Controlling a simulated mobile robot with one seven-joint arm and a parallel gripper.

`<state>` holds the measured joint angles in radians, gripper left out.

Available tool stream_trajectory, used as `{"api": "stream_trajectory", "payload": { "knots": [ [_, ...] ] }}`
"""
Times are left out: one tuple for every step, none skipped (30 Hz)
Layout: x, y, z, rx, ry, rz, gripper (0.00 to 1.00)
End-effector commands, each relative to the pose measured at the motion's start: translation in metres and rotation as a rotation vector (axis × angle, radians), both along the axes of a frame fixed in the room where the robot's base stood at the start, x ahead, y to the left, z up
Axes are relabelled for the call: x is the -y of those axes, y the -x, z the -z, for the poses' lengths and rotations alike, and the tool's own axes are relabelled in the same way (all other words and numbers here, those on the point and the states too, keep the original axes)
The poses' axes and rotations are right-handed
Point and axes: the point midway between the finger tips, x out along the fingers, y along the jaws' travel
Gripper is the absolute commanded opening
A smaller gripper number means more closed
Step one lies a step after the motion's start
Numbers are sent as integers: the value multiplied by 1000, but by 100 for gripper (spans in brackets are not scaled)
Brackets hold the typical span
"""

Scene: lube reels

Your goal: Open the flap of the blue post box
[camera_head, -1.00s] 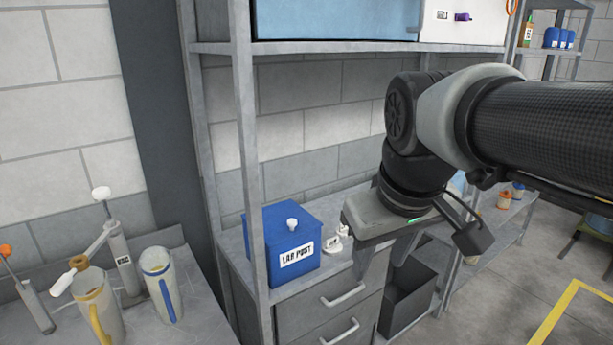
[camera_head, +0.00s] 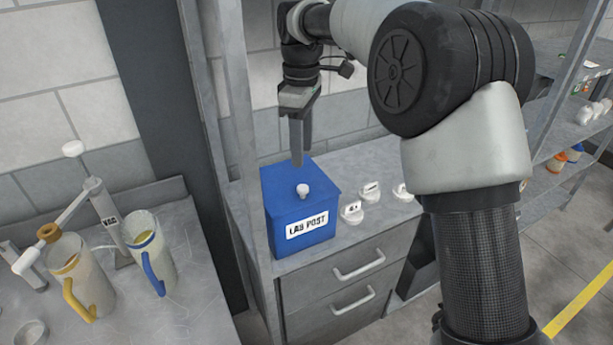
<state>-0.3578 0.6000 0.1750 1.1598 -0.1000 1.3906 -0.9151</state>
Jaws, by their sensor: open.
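The blue post box (camera_head: 301,243) stands on the grey shelf unit's counter, with a white "LAB POST" label on its front. A white knob (camera_head: 303,190) sits on its sloped top flap, which looks shut. My gripper (camera_head: 299,160) points down just above and behind the knob, over the box's top. Its fingers are seen nearly edge-on, open with nothing between them. I cannot tell whether the fingertips touch the flap.
Several small white labelled items (camera_head: 371,193) stand right of the box. A grey shelf post (camera_head: 245,150) rises close at its left. Drawers with handles (camera_head: 358,265) lie below. Jugs (camera_head: 152,255) stand on the left bench.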

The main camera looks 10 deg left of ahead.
Motion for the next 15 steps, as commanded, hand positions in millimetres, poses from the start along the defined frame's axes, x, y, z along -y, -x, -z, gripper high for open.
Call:
{"api": "stream_trajectory", "payload": {
  "knots": [
    [1,1,11,-3,2,1,42],
    [1,1,17,-4,2,2,42],
    [1,1,25,-3,2,2,42],
    [1,1,31,-4,2,2,42],
    [1,1,38,-3,2,3,42],
    [1,1,46,-3,3,3,42],
    [1,1,52,-3,2,3,42],
    [1,1,58,-3,2,3,42],
    [1,1,65,-3,2,3,42],
    [1,1,70,-3,2,3,42],
    [1,1,75,-2,1,3,42],
    [1,1,80,-2,2,3,42],
    [1,0,84,-1,1,3,42],
    [1,0,88,-1,1,4,42],
    [1,0,92,-1,1,4,42]
  ]
}}
